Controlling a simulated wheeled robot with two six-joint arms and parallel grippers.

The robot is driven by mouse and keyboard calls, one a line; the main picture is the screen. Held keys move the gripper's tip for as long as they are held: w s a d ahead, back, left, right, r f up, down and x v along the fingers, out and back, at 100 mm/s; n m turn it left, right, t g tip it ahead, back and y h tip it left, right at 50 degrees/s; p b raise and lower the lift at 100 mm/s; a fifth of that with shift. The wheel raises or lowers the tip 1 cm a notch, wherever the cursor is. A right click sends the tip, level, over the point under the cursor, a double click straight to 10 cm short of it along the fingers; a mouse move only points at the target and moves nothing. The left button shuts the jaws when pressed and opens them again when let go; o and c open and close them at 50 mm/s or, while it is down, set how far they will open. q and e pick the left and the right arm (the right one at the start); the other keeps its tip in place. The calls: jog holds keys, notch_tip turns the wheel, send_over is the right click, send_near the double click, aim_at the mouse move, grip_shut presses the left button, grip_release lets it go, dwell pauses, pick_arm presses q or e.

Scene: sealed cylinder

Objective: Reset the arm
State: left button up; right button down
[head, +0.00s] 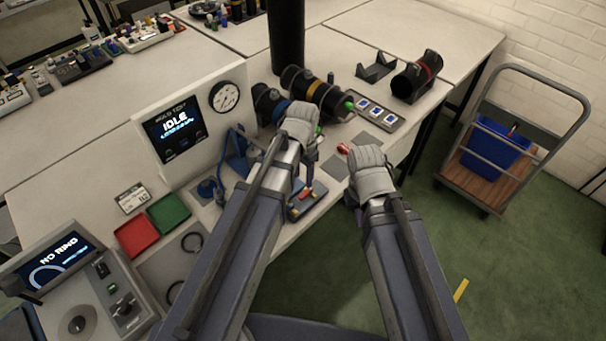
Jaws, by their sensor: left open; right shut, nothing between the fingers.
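My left gripper (306,138) reaches over the bench, in front of a black cylinder with a blue band (269,104). It is open, and its fingers are partly hidden by the grey hand cover. My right gripper (366,168) is shut and empty, held near the bench's front edge. A longer black cylinder with a yellow band and green tip (316,92) lies behind my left gripper. A black cylinder with a red band (415,76) lies at the back right. A small red part (343,148) is close to my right gripper.
The tester panel reading IDLE (173,128) stands left of my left arm. Red (136,236) and green (168,213) trays lie on the bench. An empty black cradle (376,68) and a tray of blue-marked pieces (376,112) are behind. A trolley with a blue bin (497,149) stands right.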

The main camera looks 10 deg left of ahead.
dwell(0.4)
pick_arm(q)
jog(key=s+d+n+y, duration=0.1)
jog(key=s+d+n, duration=0.2)
jog(key=s, duration=0.8)
jog(key=shift+s+d, duration=0.2)
jog(key=shift+d, duration=0.9)
